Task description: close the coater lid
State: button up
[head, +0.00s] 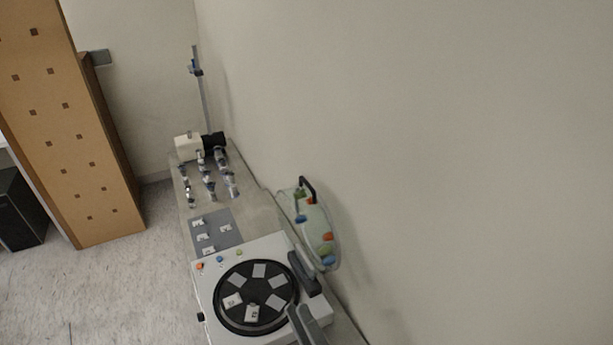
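The coater (207,287) is a white box at the bottom centre of the head view. A round black chamber (222,318) in its top is uncovered, with several flat grey and white pieces lying in it. The coater lid (318,228) is a clear disc with coloured knobs and a dark handle (307,187). It stands raised beside the wall, behind the coater's right edge. Two dark grey bars (304,274) lie at that right edge, and the lower one runs out of the frame. I cannot make out my gripper, and nothing visibly holds the lid.
The bench behind the coater carries a grey mat (229,232) with several small white pieces, several small metal fittings (210,191) and a white device (188,146) with a black end. The wall is close on the right. A tall wooden unit (75,130) stands left across open floor.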

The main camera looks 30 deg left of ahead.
jog(key=w+a+r+n+g+h+p, duration=0.2)
jog(key=w+a+n+g+h+p, duration=0.15)
jog(key=w+a+n, duration=0.55)
jog(key=n+t+h+p, duration=0.2)
jog(key=n+h, duration=0.3)
jog(key=n, duration=0.2)
send_near(302, 178)
jog(key=p+x, duration=0.1)
jog(key=x, duration=0.5)
jog(key=shift+w, duration=0.3)
jog(key=shift+w+a+f, duration=0.1)
jog(key=shift+w+a, duration=0.05)
jog(key=shift+w, duration=0.15)
jog(key=shift+w+a, duration=0.2)
jog(key=shift+a, duration=0.25)
jog(key=shift+w+a, duration=0.1)
jog(key=shift+a, duration=0.05)
jog(key=shift+c, duration=0.5)
